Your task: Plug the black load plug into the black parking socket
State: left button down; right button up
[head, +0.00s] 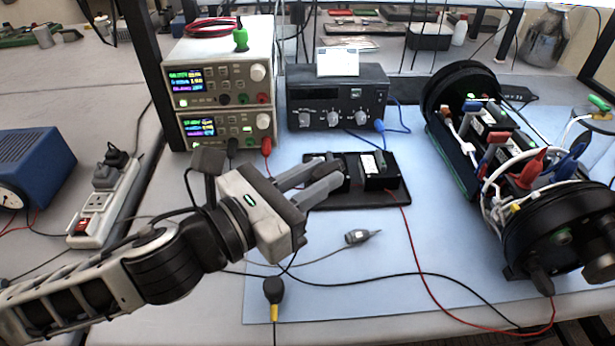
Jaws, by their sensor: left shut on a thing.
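My left gripper (328,178) reaches in from the left, its fingers shut at the left part of a black board (400,200) on the blue mat. A small dark piece (346,172) shows at the fingertips; it appears to be the black load plug, mostly hidden by the fingers. A black block (380,180) with a white label stands on the board just right of the fingertips. I cannot tell which opening there is the black parking socket, or whether the plug touches it. My right gripper is not in view.
An open black cylinder frame (470,95) with wired modules stands at right. Stacked power supplies (220,75) and a dark instrument (338,98) stand behind. A grey connector (358,237) and a black yellow-tipped plug (273,290) lie in front. A red lead (425,270) and black cables cross the mat.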

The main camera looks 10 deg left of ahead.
pick_arm(q)
jog(key=w+d+f+m+g+h, duration=0.3)
jog(key=d+f+m+g+h, duration=0.1)
jog(key=g, duration=0.1)
jog(key=shift+w+f+m+g, duration=0.3)
jog(key=shift+w, duration=0.05)
jog(key=shift+r, duration=0.1)
dwell(0.4)
notch_tip(320, 180, up, 9)
jog(key=w+d+n+t+y, duration=0.1)
jog(key=d+n+t+y, duration=0.1)
jog(key=n+t+y, duration=0.7)
jog(key=shift+w+n+t+y, duration=0.4)
jog(key=shift+n+y, duration=1.4)
jog(key=shift+y, duration=1.5)
jog(key=shift+a, duration=0.1)
